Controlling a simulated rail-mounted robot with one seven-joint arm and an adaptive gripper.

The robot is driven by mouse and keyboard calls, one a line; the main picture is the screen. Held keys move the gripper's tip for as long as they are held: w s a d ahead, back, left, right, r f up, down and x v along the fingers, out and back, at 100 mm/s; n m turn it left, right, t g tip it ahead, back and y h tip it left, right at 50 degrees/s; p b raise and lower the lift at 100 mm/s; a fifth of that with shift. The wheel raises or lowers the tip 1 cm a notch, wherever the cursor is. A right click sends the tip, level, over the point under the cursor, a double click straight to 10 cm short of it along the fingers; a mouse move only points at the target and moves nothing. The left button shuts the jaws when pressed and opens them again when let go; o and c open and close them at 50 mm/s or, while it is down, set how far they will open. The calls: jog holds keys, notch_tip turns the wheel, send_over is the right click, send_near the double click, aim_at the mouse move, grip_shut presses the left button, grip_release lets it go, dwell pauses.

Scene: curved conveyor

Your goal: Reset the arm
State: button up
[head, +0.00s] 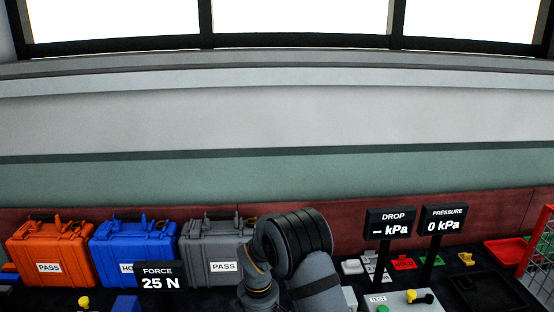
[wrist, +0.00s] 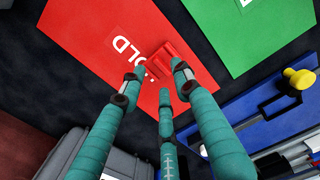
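My gripper (wrist: 163,80) shows in the wrist view as three teal fingers with dark tip joints. The fingertips stand apart from one another, so it looks open, with nothing visibly clamped between them. A small red part (wrist: 168,60) lies beyond the tips on the red HOLD mat (wrist: 100,40); whether any tip touches it I cannot tell. In the head view my dark arm (head: 292,245) is folded at the bottom centre, and the gripper itself is hidden there.
A green mat (wrist: 240,30) lies beside the red one. In the head view, orange (head: 50,255), blue (head: 135,250) and grey (head: 212,250) cases stand left of the arm. DROP (head: 392,222) and PRESSURE (head: 445,220) displays rise on posts to its right, by a dark tray (head: 482,292).

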notch_tip(320, 180, down, 2)
jog(key=shift+s+f, duration=0.1)
jog(key=shift+f, duration=0.15)
jog(key=shift+w, duration=0.2)
notch_tip(320, 180, up, 11)
jog(key=f, duration=1.3)
jog(key=shift+s, duration=0.2)
jog(key=r, duration=0.4)
jog(key=shift+w+a+r, duration=0.1)
jog(key=shift+w+r, duration=0.1)
jog(key=shift+r, duration=0.15)
jog(key=s+d+r+b, duration=0.1)
jog(key=d+r, duration=0.3)
jog(key=d, duration=0.2)
jog(key=s+d+r, duration=0.1)
jog(key=d+r, duration=0.2)
jog(key=d, duration=0.3)
jog(key=s+a, duration=0.4)
jog(key=a, duration=0.6)
jog(key=s+a+f, duration=0.1)
jog(key=s+a, duration=0.2)
jog(key=a, duration=0.7)
jog(key=s+a+f+p, duration=0.1)
jog(key=s+a, duration=0.3)
jog(key=a, duration=0.6)
jog(key=shift+s+f, duration=0.2)
jog(key=shift+s, duration=0.15)
